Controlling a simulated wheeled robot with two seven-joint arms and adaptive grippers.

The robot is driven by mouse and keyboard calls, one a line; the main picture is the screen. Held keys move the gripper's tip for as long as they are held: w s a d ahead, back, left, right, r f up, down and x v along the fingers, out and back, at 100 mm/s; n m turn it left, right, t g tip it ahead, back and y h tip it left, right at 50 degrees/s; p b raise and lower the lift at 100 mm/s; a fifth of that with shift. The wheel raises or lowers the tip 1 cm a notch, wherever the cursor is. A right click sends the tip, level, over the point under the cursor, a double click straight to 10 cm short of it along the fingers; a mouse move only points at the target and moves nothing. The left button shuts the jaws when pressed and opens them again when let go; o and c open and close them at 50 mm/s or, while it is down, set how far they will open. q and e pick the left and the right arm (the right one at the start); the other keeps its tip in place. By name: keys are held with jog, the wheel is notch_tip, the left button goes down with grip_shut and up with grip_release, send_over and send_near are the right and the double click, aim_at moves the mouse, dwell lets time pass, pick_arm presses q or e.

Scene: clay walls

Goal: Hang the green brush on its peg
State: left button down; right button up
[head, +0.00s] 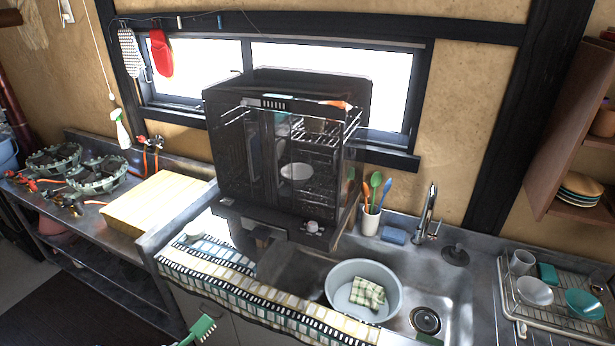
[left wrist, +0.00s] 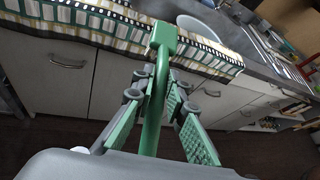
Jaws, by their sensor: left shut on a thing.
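The green brush (left wrist: 164,40) is in my left gripper (left wrist: 158,105). In the left wrist view its green handle runs between the two fingers, with its blocky end beyond them. In the head view the brush (head: 203,327) shows at the bottom edge, in front of the counter and below the cloth edge, bristles outward; the gripper itself is out of that view. A rail (head: 185,15) runs above the window with a few small things on it; I cannot tell which peg is the brush's. My right gripper is not in view.
A patterned mitt (head: 130,53) and a red holder (head: 161,52) hang at the rail's left. A dark glass-fronted cabinet (head: 290,150) stands before the window. A basin (head: 338,302) sits in the sink. A checked cloth (head: 245,280) covers the counter front. A dish rack (head: 560,310) is at right.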

pick_arm(q)
jog(key=d+r+n+t+y+p, duration=0.1)
jog(key=d+r+n+y+p, duration=0.1)
jog(key=d, duration=1.1)
jog(key=shift+d+r+t+p, duration=0.3)
jog(key=shift+d+r+p, duration=0.1)
jog(key=shift+r+p, duration=0.15)
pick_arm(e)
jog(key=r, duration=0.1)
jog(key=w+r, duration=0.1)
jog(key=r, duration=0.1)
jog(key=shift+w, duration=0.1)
pick_arm(q)
jog(key=shift+w, duration=0.1)
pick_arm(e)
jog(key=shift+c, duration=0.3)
